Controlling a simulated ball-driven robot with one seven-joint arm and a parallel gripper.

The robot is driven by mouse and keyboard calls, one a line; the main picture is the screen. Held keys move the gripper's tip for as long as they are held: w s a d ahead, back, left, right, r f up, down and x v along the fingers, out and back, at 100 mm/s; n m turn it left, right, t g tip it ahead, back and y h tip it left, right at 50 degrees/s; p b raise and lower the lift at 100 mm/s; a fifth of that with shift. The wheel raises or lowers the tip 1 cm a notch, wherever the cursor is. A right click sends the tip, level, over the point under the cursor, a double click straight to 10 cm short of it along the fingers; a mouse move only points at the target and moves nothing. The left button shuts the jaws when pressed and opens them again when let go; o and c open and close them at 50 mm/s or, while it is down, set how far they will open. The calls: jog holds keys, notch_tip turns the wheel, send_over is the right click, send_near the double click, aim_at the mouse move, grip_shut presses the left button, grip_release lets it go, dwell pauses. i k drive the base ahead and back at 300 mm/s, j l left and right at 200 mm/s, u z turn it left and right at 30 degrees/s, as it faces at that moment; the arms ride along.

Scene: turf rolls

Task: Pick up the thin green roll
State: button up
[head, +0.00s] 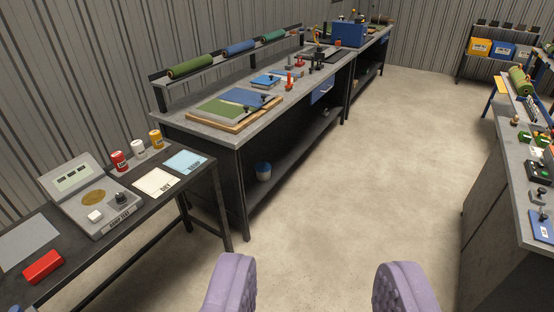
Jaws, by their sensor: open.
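My gripper (314,275) shows as two purple padded fingers at the bottom edge, wide apart with nothing between them. A dark green roll (190,67) lies on a narrow raised rack above the back of the long bench at left. A blue roll (240,47) and a teal-green roll (273,36) lie farther along the same rack. Another green roll (520,80) lies on the right-hand bench. I cannot tell for sure which green roll is the thin one. All are well beyond my fingers, and none is touched.
The long grey bench (180,121) holds a green and blue mat board (231,108) and small tools. A nearer dark table with a tester (93,197), cans and a red block (43,267) stands at left. Concrete floor (325,190) is clear between the benches.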

aim_at(177, 72)
jog(key=i, duration=2.8)
jog(key=i+l+u, duration=0.15)
jog(key=i+u, duration=0.3)
jog(key=i, duration=0.2)
jog(key=i+l+u, duration=0.4)
jog(key=i, duration=0.2)
jog(key=i+l+u, duration=0.9)
jog(key=l, duration=0.35)
jog(key=i+j, duration=0.05)
